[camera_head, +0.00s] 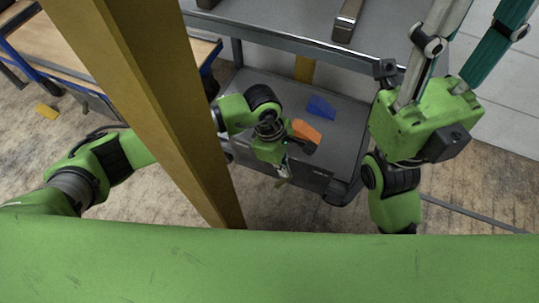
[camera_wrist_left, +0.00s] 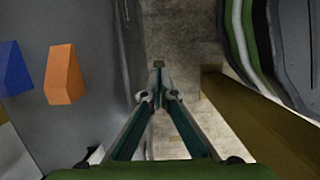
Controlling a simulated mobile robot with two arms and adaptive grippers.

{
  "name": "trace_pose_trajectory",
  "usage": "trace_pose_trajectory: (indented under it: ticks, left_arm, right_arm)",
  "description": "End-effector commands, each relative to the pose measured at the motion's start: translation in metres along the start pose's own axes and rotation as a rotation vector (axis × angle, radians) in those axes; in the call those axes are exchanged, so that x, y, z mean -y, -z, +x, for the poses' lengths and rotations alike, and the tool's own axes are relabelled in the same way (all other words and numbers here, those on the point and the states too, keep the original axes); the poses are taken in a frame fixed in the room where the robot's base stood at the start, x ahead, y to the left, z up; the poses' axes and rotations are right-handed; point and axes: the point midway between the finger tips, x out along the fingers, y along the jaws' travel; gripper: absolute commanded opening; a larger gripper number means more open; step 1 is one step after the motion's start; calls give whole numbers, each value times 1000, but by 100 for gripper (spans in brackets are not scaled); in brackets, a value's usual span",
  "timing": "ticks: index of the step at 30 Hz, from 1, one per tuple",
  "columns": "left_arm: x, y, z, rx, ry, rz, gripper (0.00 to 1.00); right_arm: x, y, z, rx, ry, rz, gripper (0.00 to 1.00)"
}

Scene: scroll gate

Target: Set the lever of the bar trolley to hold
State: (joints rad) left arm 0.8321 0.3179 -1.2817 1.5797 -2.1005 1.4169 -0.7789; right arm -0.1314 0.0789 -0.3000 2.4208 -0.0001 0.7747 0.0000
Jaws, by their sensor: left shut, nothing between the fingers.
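The grey trolley (camera_head: 290,42) stands ahead, with a top shelf and a lower shelf. My left gripper (camera_head: 283,180) points down beside the near edge of the lower shelf. In the left wrist view its fingers (camera_wrist_left: 159,92) converge to a tip, shut and empty. A small dark piece (camera_wrist_left: 158,64) shows just beyond the fingertips, close to the trolley's edge; I cannot tell whether it is the lever or whether they touch. My right gripper (camera_head: 480,25) is raised at the upper right, its fingers apart and their tips cut off by the frame.
A blue block (camera_head: 321,107) and an orange block (camera_head: 306,130) are on the lower shelf. A metal bar (camera_head: 349,20) lies on the top shelf. A yellow post (camera_head: 165,100) rises close in front, across my left arm. A wooden-topped table (camera_head: 60,62) stands left.

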Motion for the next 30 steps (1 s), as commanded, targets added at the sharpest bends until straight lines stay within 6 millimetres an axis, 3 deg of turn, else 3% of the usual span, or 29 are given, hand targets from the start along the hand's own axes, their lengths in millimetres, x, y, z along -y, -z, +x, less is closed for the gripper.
trace_pose_trajectory:
  ticks: [9, 26, 30]
  left_arm:
    - [3, -14, 6, 0, 0, 0, 0]
    - [3, -16, 7, 0, 0, 0, 0]
    - [2, -16, -3, 1, -3, 1, 0]
  right_arm:
    - [0, 0, -1, 1, 0, 0, 40]
    - [0, 1, 1, -6, 2, -1, 40]
    - [0, 1, 1, -5, 2, -1, 40]
